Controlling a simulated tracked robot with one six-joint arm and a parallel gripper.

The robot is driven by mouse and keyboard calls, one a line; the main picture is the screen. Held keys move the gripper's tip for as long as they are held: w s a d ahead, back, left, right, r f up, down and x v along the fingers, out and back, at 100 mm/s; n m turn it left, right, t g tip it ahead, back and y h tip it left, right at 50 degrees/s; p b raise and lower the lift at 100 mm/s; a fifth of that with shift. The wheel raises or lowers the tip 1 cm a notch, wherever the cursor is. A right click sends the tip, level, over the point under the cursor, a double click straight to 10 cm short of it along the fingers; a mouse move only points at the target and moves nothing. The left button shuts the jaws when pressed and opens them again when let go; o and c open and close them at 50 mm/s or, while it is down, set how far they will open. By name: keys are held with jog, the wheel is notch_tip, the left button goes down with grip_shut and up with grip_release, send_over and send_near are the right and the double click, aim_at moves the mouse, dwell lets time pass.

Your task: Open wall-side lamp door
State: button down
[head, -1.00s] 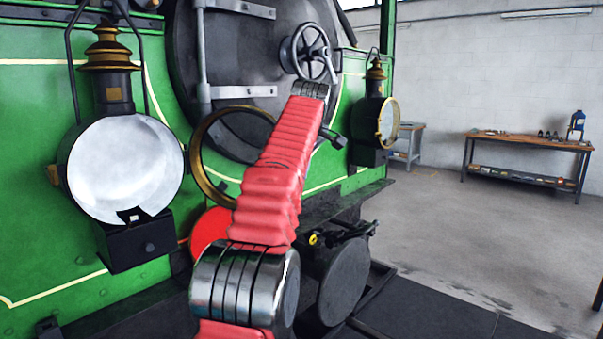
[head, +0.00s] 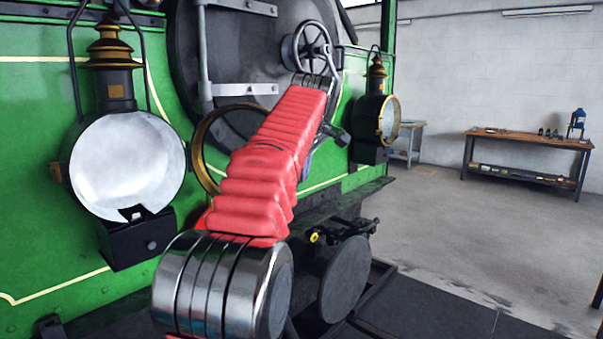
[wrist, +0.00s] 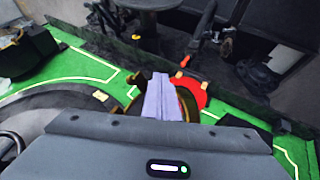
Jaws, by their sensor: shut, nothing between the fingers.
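The right-hand lamp (head: 370,125), nearer the white wall, is black with a brass chimney. Its brass-rimmed door (head: 389,121) looks shut. The left-hand lamp (head: 122,168) shows its bare silvery inside, and its brass door ring (head: 204,150) stands swung out to the right, partly hidden behind my arm. My gripper (wrist: 163,97) has its lavender fingers shut and empty in the wrist view. Brass edges (wrist: 189,104) show close behind them; contact cannot be told. In the head view my arm hides most of the gripper, with a lavender bit (head: 306,168) showing.
The smokebox handwheel (head: 313,48) is close above my arm. A red disc (wrist: 192,90) lies beyond the fingers in the wrist view. A dark buffer (head: 343,280) projects below. A workbench (head: 525,141) stands at the right wall; the floor between is clear.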

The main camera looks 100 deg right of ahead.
jog(key=s+v, duration=0.2)
jog(key=v, duration=0.6)
jog(key=shift+a+r, duration=0.2)
jog(key=shift+r, duration=0.2)
dwell(0.5)
